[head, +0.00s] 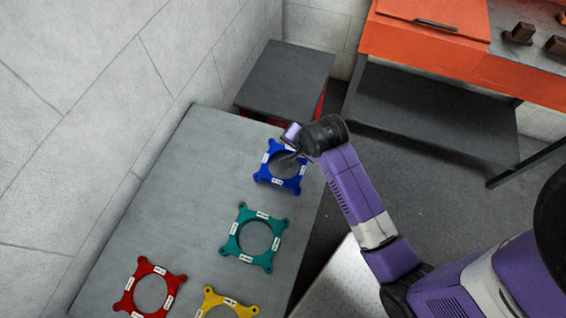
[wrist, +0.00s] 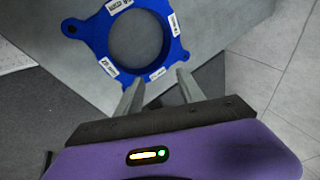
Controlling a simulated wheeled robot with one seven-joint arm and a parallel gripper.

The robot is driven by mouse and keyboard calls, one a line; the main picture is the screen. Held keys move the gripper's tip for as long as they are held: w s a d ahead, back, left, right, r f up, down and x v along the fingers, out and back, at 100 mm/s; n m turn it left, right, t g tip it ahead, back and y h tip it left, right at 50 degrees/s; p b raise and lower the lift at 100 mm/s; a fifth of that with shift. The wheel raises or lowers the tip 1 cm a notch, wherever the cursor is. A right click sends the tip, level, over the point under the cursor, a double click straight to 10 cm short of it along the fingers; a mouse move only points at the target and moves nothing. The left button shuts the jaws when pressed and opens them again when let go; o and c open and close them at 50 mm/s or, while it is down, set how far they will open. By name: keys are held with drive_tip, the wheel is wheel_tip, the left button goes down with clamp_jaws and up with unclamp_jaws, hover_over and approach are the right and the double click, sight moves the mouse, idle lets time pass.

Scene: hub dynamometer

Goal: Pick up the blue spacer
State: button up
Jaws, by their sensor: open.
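The blue spacer (head: 292,183) lies flat at the far right end of the grey table (head: 190,180). It is a ring with a large round hole, corner lugs and white labels. In the wrist view the blue spacer (wrist: 97,32) is just beyond the fingertips. My gripper (wrist: 157,84) is open and empty, with its two fingers apart near the spacer's near edge. In the head view my wrist is over the spacer's upper right part and hides some of it. I cannot tell whether a finger touches the spacer.
A teal spacer (head: 240,247), a red spacer (head: 127,302) and a yellow spacer (head: 209,301) lie nearer on the same table. A dark low cabinet (head: 285,80) stands beyond its far end. An orange workbench (head: 420,45) is at upper right. A wall runs along the left.

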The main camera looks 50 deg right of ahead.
drive_tip(key=d+m, duration=0.1)
drive_tip(key=d+r+g, duration=0.1)
drive_tip(key=shift+w+d+r+m, duration=0.2)
drive_tip(key=shift+w+d+m, duration=0.2)
drive_tip(key=s+m+g, duration=0.1)
drive_tip(key=s+m+g+y, duration=0.1)
drive_tip(key=s+d+m+g, duration=0.1)
drive_tip(key=shift+r+m+y+p, duration=0.3)
drive_tip(key=shift+r, duration=0.05)
drive_tip(key=shift+s+m+g, duration=0.3)
drive_tip(key=shift+g, duration=0.1)
drive_tip(key=shift+s+f, duration=0.1)
drive_tip(key=shift+s, duration=0.05)
drive_tip(key=shift+s+f, duration=0.1)
drive_tip(key=shift+f, duration=0.75)
drive_tip(key=f, duration=0.5)
drive_tip(key=shift+d+f, duration=0.2)
drive_tip(key=shift+f, duration=0.15)
drive_tip(key=shift+c, duration=0.2)
clamp_jaws()
